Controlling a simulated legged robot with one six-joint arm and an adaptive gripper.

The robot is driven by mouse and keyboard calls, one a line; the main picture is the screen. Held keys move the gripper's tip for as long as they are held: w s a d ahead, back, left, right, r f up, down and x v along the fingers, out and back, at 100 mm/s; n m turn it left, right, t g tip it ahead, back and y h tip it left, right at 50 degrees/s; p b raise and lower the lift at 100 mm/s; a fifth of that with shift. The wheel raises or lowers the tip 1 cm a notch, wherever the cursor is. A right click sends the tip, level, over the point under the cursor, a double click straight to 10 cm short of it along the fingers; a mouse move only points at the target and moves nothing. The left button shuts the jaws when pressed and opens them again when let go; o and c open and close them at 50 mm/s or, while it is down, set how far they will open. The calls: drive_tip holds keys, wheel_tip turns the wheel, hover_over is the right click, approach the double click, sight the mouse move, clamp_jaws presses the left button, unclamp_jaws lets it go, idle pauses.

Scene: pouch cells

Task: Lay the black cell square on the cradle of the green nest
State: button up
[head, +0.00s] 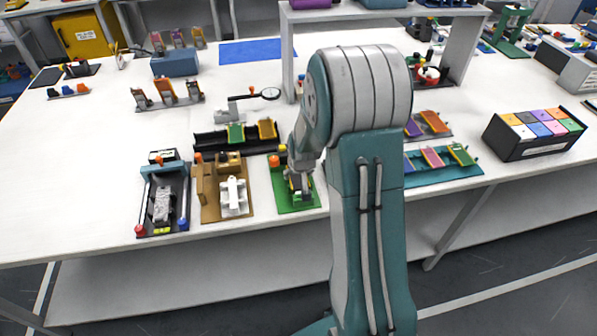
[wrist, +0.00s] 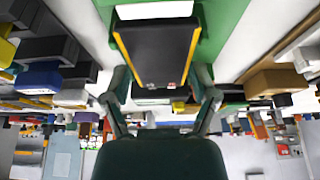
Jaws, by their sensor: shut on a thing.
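The green nest (head: 284,203) is a green plate near the front edge of the table in the head view. Its green surface also shows in the wrist view (wrist: 228,22). My gripper (head: 300,184) is over the nest, pointing down, and hides much of it. In the wrist view, the black cell (wrist: 157,45) is a dark slab with yellow side edges between my fingertips (wrist: 162,74). My gripper is shut on it. The cell lies over the green surface and appears roughly in line with it. Whether it touches the cradle is hidden.
A tan fixture (head: 208,205) with a white part stands close to the left of the nest, with a dark fixture (head: 149,213) farther left. A teal rack (head: 450,176) is to the right, behind my arm. A dark rack (head: 210,141) stands behind. The table's front edge is close.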

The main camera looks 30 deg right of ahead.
sight(298, 177)
drive_tip(key=o, duration=0.9)
drive_tip(key=shift+a, duration=0.1)
drive_tip(key=shift+r, duration=3.5)
